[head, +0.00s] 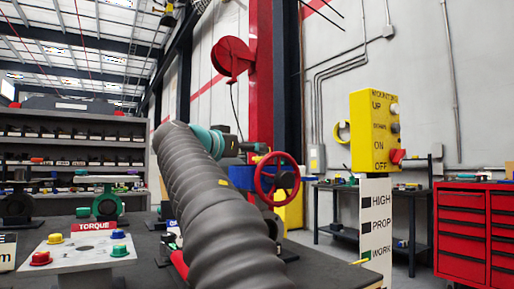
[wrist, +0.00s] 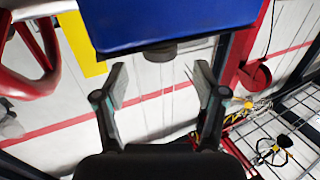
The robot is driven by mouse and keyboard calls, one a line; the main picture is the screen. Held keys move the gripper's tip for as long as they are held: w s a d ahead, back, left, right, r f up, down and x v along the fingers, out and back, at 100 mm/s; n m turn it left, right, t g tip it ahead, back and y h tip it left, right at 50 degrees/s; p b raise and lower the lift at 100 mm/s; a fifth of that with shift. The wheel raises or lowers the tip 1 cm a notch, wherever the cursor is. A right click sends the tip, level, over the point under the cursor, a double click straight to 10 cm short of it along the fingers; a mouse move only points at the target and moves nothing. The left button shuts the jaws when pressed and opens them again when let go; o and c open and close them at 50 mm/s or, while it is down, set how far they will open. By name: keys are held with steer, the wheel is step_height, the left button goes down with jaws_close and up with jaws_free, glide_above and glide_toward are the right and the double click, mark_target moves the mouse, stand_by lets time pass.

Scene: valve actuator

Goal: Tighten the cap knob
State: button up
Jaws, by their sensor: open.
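A dark, short round knob (wrist: 160,54), which looks like the cap knob, sticks out from the blue actuator body (wrist: 170,20) in the wrist view. My gripper (wrist: 160,78) is open, with one finger on each side of the knob's line. The knob lies just beyond the fingertips, roughly centred between them, and nothing is held. In the head view the blue body (head: 241,178) shows beside the red handwheel (head: 277,177). My arm covers part of this area, and the knob cannot be made out there.
The handwheel rim (wrist: 35,88) is close on the left in the wrist view. A yellow control box (head: 375,130) stands right of the valve. A panel with coloured buttons (head: 85,252) is at the front left. A red tool cabinet (head: 473,232) is at far right.

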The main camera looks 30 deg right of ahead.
steer(key=shift+p+x, duration=0.3)
steer(key=shift+x, duration=1.9)
steer(key=c, duration=1.1)
steer(key=shift+w+a+r+m+g+h+p, duration=0.15)
steer(key=shift+m+g+p, duration=0.3)
steer(key=shift+g, duration=0.25)
steer(key=shift+w+d+f+m+g+h+p, duration=0.15)
steer(key=shift+m+g+p, duration=0.25)
steer(key=shift+g, duration=0.3)
steer(key=shift+c, duration=0.2)
steer(key=shift+w+r+m+g, duration=0.15)
steer(key=shift+m+g, duration=1.1)
steer(key=shift+g, duration=0.65)
steer(key=shift+a+g, duration=0.1)
steer(key=shift+g, duration=0.2)
steer(key=o, duration=1.1)
steer(key=shift+o, duration=0.2)
